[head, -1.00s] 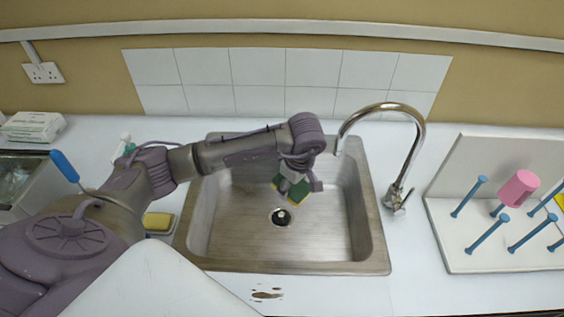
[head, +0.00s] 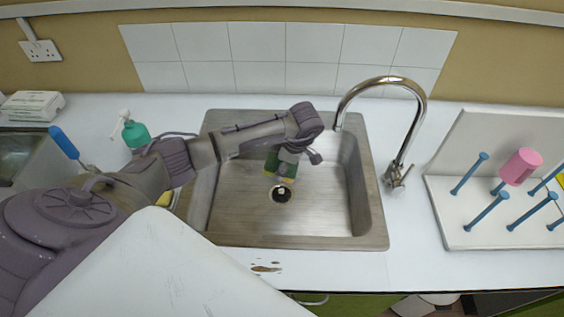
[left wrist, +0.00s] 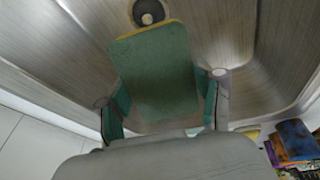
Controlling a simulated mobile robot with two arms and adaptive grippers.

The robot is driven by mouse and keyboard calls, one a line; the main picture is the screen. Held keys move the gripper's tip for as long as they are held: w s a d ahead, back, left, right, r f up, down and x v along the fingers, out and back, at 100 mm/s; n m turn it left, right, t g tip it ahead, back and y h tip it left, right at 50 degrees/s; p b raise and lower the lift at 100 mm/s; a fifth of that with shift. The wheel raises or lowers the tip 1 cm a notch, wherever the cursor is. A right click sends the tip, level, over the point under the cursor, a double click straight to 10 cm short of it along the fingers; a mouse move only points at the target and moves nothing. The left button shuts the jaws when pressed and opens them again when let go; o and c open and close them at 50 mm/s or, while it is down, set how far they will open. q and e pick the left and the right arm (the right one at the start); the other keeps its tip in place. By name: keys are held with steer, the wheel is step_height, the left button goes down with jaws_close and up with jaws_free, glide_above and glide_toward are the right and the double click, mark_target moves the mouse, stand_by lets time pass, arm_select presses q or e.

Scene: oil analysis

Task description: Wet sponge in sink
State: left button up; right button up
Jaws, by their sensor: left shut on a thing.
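The sponge (head: 281,166) is green with a yellow layer and is held above the sink basin, near the drain (head: 280,194). My left gripper (head: 287,158) is shut on it. In the left wrist view the sponge (left wrist: 156,70) sits between the two fingers of my left gripper (left wrist: 163,108), its green face towards the camera. The metal sink (head: 325,225) fills the middle of the head view. The chrome tap (head: 424,110) stands at its right edge, with its spout over the basin. I see no water running. My right gripper is not in view.
A teal spray bottle (head: 136,133) stands left of the sink. A drying rack (head: 460,238) with blue pegs and a pink cup (head: 519,167) stands at the right. Brown stains (head: 265,268) mark the counter in front of the sink.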

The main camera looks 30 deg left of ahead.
arm_select(q)
step_height(320, 180, down, 13)
steer(key=b, duration=1)
steer(key=shift+b, duration=0.4)
steer(key=shift+f+b, duration=0.8)
steer(key=shift+f, duration=0.25)
